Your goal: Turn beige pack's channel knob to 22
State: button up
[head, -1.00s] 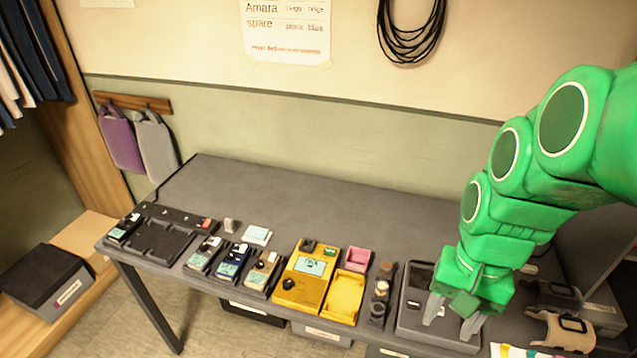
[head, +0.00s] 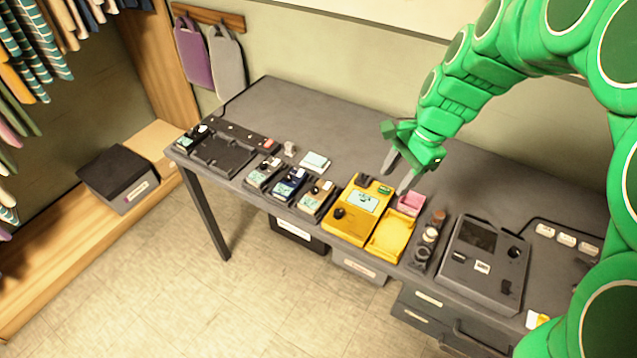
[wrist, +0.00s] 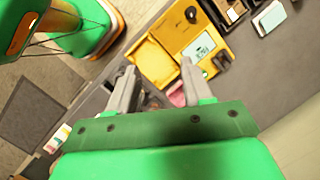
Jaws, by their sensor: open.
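A row of small packs with screens and knobs lies along the table's front edge, left of the yellow device. The right one of the three (head: 316,198) looks beige; its knob and channel reading are too small to read. A dark blue pack (head: 289,187) and another pack (head: 264,173) lie to its left. My gripper (head: 398,175) is open and empty, above the table behind the yellow device and pink box, apart from the packs. In the wrist view its two fingers (wrist: 160,68) are spread, with packs partly cut off at the top right.
A yellow device (head: 345,224) with a black knob and a yellow tray (head: 388,238) stand right of the packs. A pink box (head: 411,203), small round items (head: 430,236) and a large grey device (head: 487,263) lie further right. A black charging tray (head: 222,155) is at left. The table's back is clear.

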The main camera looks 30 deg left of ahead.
aim_at(316, 188)
jog(key=w+a+f+m+y, duration=0.1)
jog(key=w+a+f+m, duration=0.1)
jog(key=a+f, duration=0.5)
jog(key=w+a+f+m, duration=0.2)
jog(key=a+f, duration=0.1)
jog(key=a, duration=0.8)
jog(key=shift+g, duration=0.3)
jog(key=shift+x, duration=3.9)
jog(key=shift+w+a, duration=0.1)
jog(key=shift+w, duration=0.05)
grip_shut()
